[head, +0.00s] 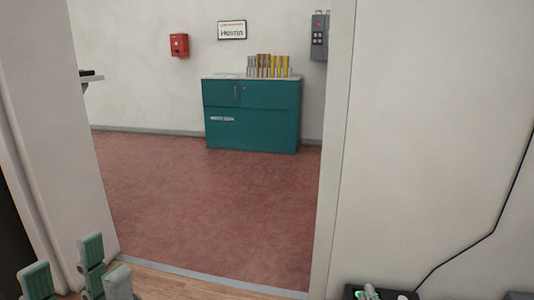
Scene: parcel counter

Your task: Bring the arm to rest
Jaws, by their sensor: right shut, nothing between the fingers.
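My left gripper (63,264) is at the bottom left corner of the head view. Its two green finger pads stand apart with nothing visible between them, so it looks open and empty. The lower part of it is cut off by the frame edge. It is in front of the left side of a doorway, above a strip of wood floor.
A doorway with a white right jamb (337,150) opens onto a red floor (210,200). Beyond stands a teal cabinet (250,128) bearing several yellow and brown upright items. A dark box (352,291) with a green light and a cable (460,251) is at the bottom right.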

